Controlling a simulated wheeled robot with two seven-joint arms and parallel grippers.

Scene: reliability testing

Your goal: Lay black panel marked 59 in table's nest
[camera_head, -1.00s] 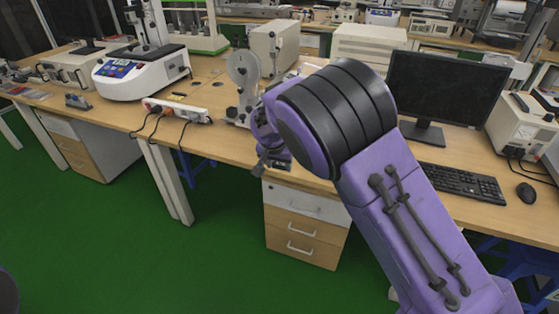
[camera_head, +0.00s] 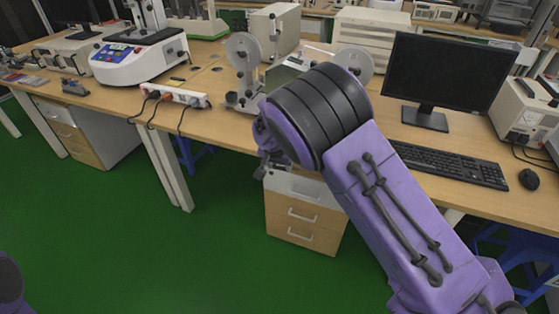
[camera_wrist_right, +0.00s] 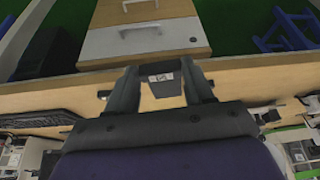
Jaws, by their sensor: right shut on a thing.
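The black panel (camera_wrist_right: 158,68) is between the fingers of my right gripper (camera_wrist_right: 160,78) in the right wrist view. It carries a small light label, too small to read. The gripper is shut on it. In the head view my right gripper (camera_head: 268,167) is at the table's front edge, above the drawer cabinet, partly covered by my own arm. The wooden table (camera_head: 222,125) stretches behind it. I cannot make out a nest on it; my arm covers part of the tabletop. My left gripper is not in view.
A machine with two grey reels (camera_head: 243,52) stands behind my arm. A power strip (camera_head: 176,97) lies to its left. A monitor (camera_head: 448,70), keyboard (camera_head: 450,165) and mouse (camera_head: 528,179) are at the right. A drawer cabinet (camera_head: 304,215) stands below the table edge.

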